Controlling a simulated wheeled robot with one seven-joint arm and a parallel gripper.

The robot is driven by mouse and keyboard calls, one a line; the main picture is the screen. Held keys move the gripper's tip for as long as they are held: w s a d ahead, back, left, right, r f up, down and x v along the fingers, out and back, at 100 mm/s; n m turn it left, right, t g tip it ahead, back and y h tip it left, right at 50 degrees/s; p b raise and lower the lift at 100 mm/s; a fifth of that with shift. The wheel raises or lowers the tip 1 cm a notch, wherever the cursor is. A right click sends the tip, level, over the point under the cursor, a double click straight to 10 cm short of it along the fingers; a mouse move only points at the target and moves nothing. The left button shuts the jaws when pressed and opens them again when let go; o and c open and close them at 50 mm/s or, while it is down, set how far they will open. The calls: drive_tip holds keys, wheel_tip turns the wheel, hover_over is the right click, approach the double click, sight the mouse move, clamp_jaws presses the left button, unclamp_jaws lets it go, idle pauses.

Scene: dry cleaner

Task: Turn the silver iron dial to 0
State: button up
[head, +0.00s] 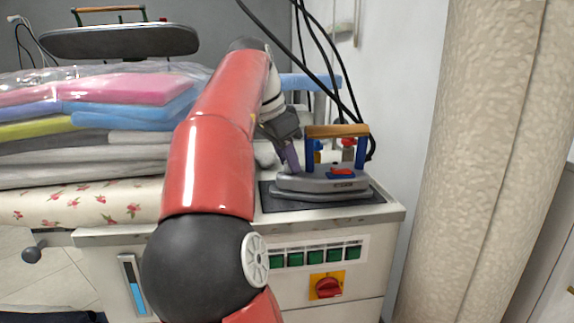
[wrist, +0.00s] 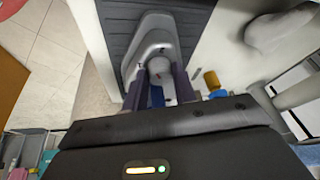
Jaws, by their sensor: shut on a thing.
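The silver iron (head: 318,185) has a wooden handle (head: 337,131) on blue posts and a red part on its side. It sits flat on a dark pad at the right end of the work table. In the wrist view the iron's grey body (wrist: 153,28) points away from me. A pale round dial (wrist: 159,66) shows on it between my fingers. My gripper (head: 291,158) reaches the iron's left end from above. In the wrist view my gripper (wrist: 160,84) has its purple fingers on either side of the dial, shut on it. Any dial markings are too small to read.
The dark pad (head: 270,203) lies on the table top. Folded clothes in plastic (head: 120,88) are stacked on the left. Black cables hang behind the iron. A red switch (head: 327,287) and green buttons are on the table front. A beige curtain (head: 490,150) hangs at right.

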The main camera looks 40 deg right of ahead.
drive_tip(key=n+t, duration=0.1)
drive_tip(key=n, duration=0.1)
drive_tip(key=n+b, duration=0.1)
drive_tip(key=n, duration=0.1)
drive_tip(key=shift+s+n+t, duration=0.2)
drive_tip(key=shift+n+t, duration=0.1)
drive_tip(key=shift+t, duration=0.1)
drive_tip(key=shift+s+d+n+t+y, duration=0.1)
drive_tip(key=shift+n+t+y, duration=0.4)
drive_tip(key=shift+n, duration=1)
drive_tip(key=o, duration=1)
